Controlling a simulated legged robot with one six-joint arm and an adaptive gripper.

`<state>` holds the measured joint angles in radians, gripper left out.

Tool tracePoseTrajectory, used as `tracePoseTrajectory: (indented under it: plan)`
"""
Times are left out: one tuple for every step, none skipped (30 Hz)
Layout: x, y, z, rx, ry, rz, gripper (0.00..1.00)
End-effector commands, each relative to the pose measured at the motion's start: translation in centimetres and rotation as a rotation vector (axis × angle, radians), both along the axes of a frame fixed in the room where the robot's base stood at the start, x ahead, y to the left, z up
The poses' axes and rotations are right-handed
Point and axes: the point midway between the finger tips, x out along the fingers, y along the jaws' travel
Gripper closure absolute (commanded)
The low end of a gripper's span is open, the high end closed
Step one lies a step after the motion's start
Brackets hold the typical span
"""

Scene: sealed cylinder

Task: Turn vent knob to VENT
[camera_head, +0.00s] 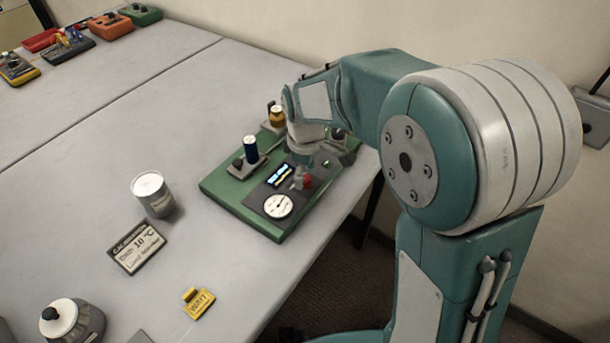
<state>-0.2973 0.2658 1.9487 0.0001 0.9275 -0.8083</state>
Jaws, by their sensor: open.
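A green panel board (238,198) lies on the table near its right edge. On its dark plate are a round white gauge (278,206) and a small lit display (279,175). A small red part (308,182), possibly the vent knob, shows beside the display, partly hidden by my gripper. My gripper (303,172) points down over this part of the board and is open. I cannot tell whether its fingers touch the red part. Any VENT marking and the knob's setting are not readable.
A white-lidded canister (152,194), a temperature card (137,247), a yellow WAIT tag (199,303) and a jar (72,321) are on the table. The table's left middle is clear.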

Motion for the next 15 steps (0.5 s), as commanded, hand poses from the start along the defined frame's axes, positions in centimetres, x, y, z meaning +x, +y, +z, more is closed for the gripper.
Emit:
tracePoseTrajectory:
  plan:
    - [-0.04, 0.0, -0.57, -0.001, 0.003, 0.0, 0.27]
    - [-0.02, 0.0, -0.82, 0.0, 0.001, 0.0, 0.27]
    - [-0.02, 0.0, -1.08, 0.0, 0.001, 0.0, 0.27]
    - [-0.04, -0.01, -1.22, 0.0, 0.001, 0.0, 0.27]
    - [-0.05, 0.0, -1.32, 0.0, 0.001, 0.0, 0.27]
    - [-0.05, 0.0, -1.4, 0.0, 0.001, 0.0, 0.27]
    - [-0.04, -0.01, -1.43, -0.001, 0.0, 0.0, 0.27]
    - [-0.04, -0.01, -1.44, 0.0, 0.0, 0.0, 0.27]
    - [-0.04, -0.01, -1.43, 0.0, 0.0, 0.0, 0.27]
    - [-0.04, -0.01, -1.42, 0.0, 0.0, 0.0, 0.27]
    - [-0.04, -0.01, -1.41, 0.0, 0.0, 0.0, 0.27]
    - [-0.03, -0.02, -1.39, 0.0, 0.0, 0.0, 0.27]
    - [-0.04, -0.03, -1.38, 0.0, 0.0, 0.0, 0.31]
    - [-0.04, -0.03, -1.38, 0.0, 0.0, 0.0, 0.44]
    - [-0.04, -0.04, -1.37, 0.0, 0.0, 0.0, 0.62]
